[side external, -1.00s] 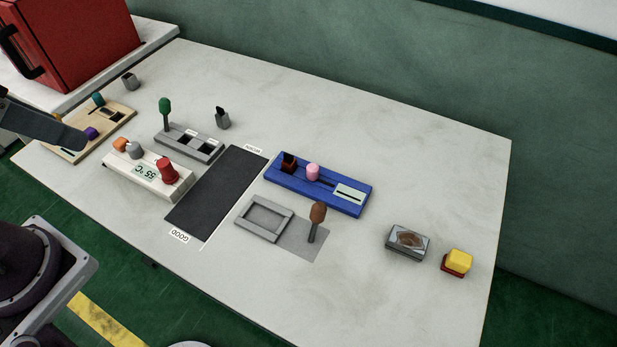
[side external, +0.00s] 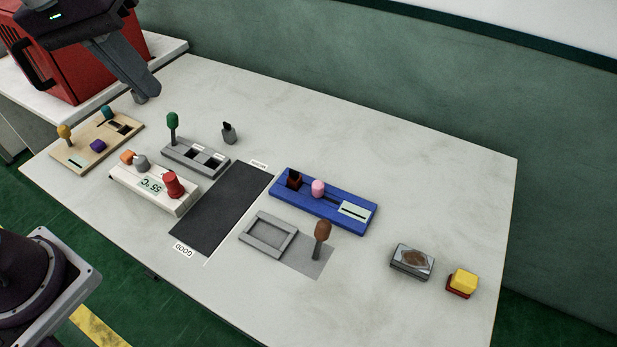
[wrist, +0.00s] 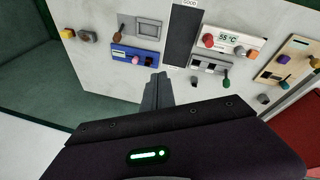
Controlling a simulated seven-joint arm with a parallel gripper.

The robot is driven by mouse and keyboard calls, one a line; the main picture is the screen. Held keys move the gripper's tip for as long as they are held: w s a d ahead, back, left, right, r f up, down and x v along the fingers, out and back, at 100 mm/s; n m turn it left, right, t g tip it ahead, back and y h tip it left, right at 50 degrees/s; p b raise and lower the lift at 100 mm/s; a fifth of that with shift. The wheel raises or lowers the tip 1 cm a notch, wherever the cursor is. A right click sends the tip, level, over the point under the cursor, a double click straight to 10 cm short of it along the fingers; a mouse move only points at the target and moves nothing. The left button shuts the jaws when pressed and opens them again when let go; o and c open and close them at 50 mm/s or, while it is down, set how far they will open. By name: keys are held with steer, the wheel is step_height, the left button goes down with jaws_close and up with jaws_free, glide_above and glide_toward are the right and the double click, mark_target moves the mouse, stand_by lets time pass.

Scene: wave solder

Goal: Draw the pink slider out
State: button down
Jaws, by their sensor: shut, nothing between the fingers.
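The pink slider (side external: 317,189) is a small rounded knob on the long blue panel (side external: 333,217). It stands in a dark slot, just right of a dark block (side external: 294,180) and left of a pale plate. In the wrist view the pink slider (wrist: 149,61) shows small, at the right part of the blue panel (wrist: 122,58). My gripper (side external: 146,97) is shut and empty, high over the back left of the table, well away from the slider.
A brown-knobbed lever (side external: 322,236) and grey tray (side external: 246,239) stand in front of the blue panel. A grey unit with a green-knobbed lever (side external: 173,122), a white 55 °C box (side external: 182,209) and a wooden panel (side external: 75,159) are left. The back right table is clear.

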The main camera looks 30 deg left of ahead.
steer(key=w+d+f+n+g+h, duration=0.1)
steer(key=w+d+f+n+g, duration=0.25)
steer(key=w, duration=0.85)
steer(key=n+g+h, duration=0.1)
steer(key=n+h, duration=0.1)
steer(key=n, duration=0.5)
glide_toward(306, 185)
steer(key=d+f, duration=0.2)
steer(key=s+d+f, duration=0.1)
steer(key=d+f, duration=0.1)
steer(key=shift+f, duration=0.2)
